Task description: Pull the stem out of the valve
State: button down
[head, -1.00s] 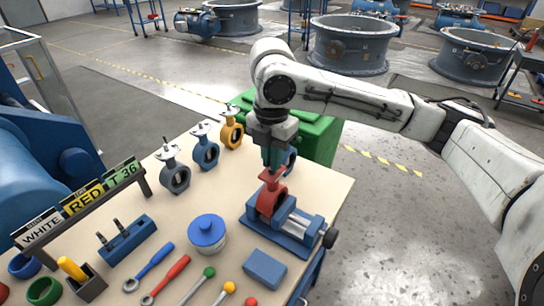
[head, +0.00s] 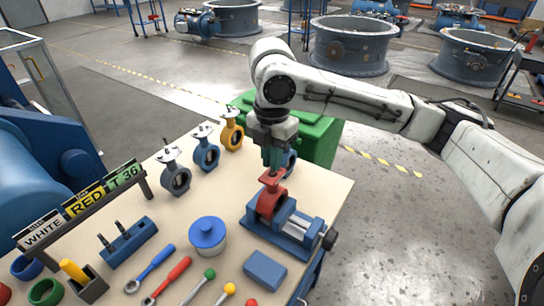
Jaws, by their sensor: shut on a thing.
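A red butterfly valve (head: 271,201) stands upright in a blue vise (head: 290,232) at the right side of the bench. My gripper (head: 272,165) points down directly above the valve's top flange. Its jaws are shut on the valve's stem, which is mostly hidden between the fingers. I cannot tell how far the stem sits in the valve body.
A blue-lidded jar (head: 207,236), a blue block (head: 265,269) and several tools lie in front. A green box (head: 318,135) stands behind the bench.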

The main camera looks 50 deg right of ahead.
jog(key=shift+r+p, duration=2.6)
jog(key=shift+r, duration=0.35)
dwell(4.5)
jog(key=shift+r+p, duration=2.7)
jog(key=shift+r, duration=0.25)
